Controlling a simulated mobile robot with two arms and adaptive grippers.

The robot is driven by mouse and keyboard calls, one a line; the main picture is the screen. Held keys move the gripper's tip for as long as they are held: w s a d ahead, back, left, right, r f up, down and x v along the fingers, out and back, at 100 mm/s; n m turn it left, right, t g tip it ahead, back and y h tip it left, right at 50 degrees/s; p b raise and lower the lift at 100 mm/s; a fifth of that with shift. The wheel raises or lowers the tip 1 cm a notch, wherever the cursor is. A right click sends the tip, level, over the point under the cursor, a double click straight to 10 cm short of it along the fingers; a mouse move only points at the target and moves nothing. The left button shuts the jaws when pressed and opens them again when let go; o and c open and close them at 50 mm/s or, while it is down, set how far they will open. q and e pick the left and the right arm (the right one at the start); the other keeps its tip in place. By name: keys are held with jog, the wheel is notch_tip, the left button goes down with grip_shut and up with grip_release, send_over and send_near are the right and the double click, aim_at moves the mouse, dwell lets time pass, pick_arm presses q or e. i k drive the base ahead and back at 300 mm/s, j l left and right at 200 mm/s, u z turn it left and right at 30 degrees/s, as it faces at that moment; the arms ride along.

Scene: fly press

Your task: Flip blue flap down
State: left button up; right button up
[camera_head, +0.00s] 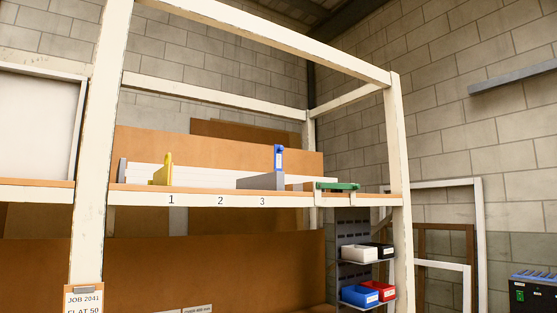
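In the head view a blue flap (278,158) stands upright on the shelf, above the number 3. It rises from the right end of a grey block (260,182). A light mark shows on the flap's face. Neither my left nor my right gripper is in view, and nothing touches the flap.
The shelf (140,188) also holds a yellow upright piece (162,170) near number 1 and a green piece (338,186) lying flat at the right. White posts (98,130) frame the shelf. Small bins (360,296) hang below right. The shelf at number 2 looks clear.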

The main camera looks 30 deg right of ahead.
aim_at(278, 150)
jog(key=z, duration=0.5)
jog(key=i+z, duration=0.35)
jog(key=i, duration=0.2)
jog(key=i+j+z, duration=0.2)
jog(key=i+z, duration=0.2)
jog(key=i, duration=0.2)
jog(key=i+j, duration=0.15)
jog(key=i, duration=0.2)
jog(key=i+j, duration=0.15)
jog(key=i, duration=0.2)
